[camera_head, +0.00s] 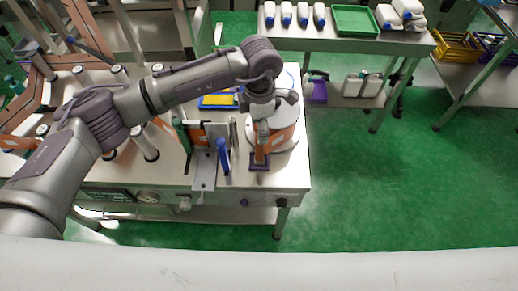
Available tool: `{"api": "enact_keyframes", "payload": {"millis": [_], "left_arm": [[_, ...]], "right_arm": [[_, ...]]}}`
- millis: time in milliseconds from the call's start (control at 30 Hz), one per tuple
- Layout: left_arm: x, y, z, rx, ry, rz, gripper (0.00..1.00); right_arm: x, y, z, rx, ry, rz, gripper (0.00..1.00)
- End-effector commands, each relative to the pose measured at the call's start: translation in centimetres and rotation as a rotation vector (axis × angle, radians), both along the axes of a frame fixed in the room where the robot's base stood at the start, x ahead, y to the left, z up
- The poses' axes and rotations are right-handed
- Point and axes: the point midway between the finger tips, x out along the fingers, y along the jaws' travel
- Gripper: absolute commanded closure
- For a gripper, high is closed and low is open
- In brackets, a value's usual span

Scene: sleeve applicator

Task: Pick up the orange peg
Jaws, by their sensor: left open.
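The orange peg (260,148) stands upright on a small dark base (259,164) near the front right corner of the steel workbench. My left gripper (262,126) points down right over the peg's top, and its jaws are open. The gripper and wrist hide the peg's upper end, so I cannot tell whether the fingers touch it. My right gripper is not in view.
A white round container with an orange band (289,133) stands close behind and right of the peg. A blue handle (223,155) and a metal fixture (204,172) stand to its left. A yellow-and-blue tray (217,101) lies behind. Green floor is open at right.

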Motion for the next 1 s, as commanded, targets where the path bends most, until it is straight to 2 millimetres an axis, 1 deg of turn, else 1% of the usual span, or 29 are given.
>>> {"api": "enact_keyframes", "payload": {"millis": [33, 100, 200, 467, 500, 567, 1000], "left_arm": [[-0.02, -0.04, -0.09, 0.0, 0.0, -0.001, 0.41], [0.0, -0.04, -0.13, -0.001, 0.0, -0.001, 0.41], [0.0, -0.05, -0.11, -0.001, 0.0, -0.001, 0.41], [0.01, -0.05, -0.07, -0.001, -0.001, -0.001, 0.84], [0.01, -0.05, -0.07, -0.001, -0.001, -0.001, 0.91], [0.01, -0.05, -0.06, -0.001, -0.001, 0.0, 1.0], [0.05, -0.07, 0.03, -0.003, -0.002, 0.0, 1.0]], "right_arm": [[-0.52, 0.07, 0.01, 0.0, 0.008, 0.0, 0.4], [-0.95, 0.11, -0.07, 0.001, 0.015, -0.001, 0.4], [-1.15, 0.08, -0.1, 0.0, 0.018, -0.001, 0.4], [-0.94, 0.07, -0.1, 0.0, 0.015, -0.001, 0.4], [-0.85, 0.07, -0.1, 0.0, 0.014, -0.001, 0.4], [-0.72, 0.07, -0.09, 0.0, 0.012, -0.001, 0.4], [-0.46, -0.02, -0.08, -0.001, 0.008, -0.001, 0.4]]}}
